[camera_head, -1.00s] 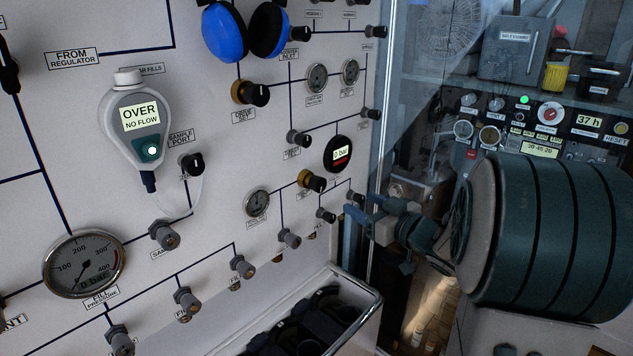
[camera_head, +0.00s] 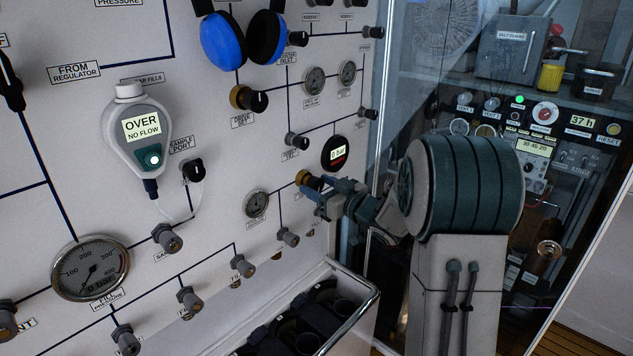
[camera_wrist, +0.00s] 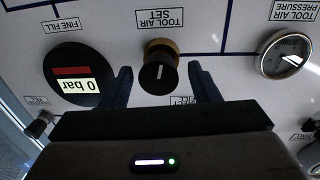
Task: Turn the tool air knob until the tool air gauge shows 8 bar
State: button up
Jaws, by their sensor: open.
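The tool air knob (camera_wrist: 158,72), labelled TOOL AIR SET, is black with a brass collar and a white mark. It shows upside down in the wrist view; its brass collar (camera_head: 302,177) shows partly behind my gripper in the head view. My gripper (camera_wrist: 160,82) is open, with one finger on each side of the knob; I cannot tell whether they touch it. In the head view my gripper (camera_head: 313,187) is at the knob. The tool air gauge (camera_wrist: 284,54), labelled TOOL AIR PRESSURE, is a round dial right of the knob in the wrist view and lower left in the head view (camera_head: 256,204). Its reading is too small to tell.
A round fine fill display (camera_wrist: 78,76) reading 0 bar sits close beside the knob. Blue ear defenders (camera_head: 245,38) hang above on the panel. A metal-railed bin (camera_head: 352,322) stands out below. A glass partition is to the right.

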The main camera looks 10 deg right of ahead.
jog(key=shift+w+a, duration=0.2)
jog(key=shift+w, duration=0.2)
jog(key=shift+c, duration=0.2)
jog(key=c, duration=0.9)
jog(key=n+b, duration=0.1)
jog(key=b, duration=0.2)
jog(key=shift+f, duration=0.35)
jog(key=shift+n+b, duration=0.7)
jog(key=shift+b, duration=0.15)
jog(key=shift+r+n, duration=0.25)
jog(key=shift+n, duration=0.05)
jog(key=o, duration=0.9)
jog(key=shift+a, duration=0.15)
jog(key=shift+o, duration=0.2)
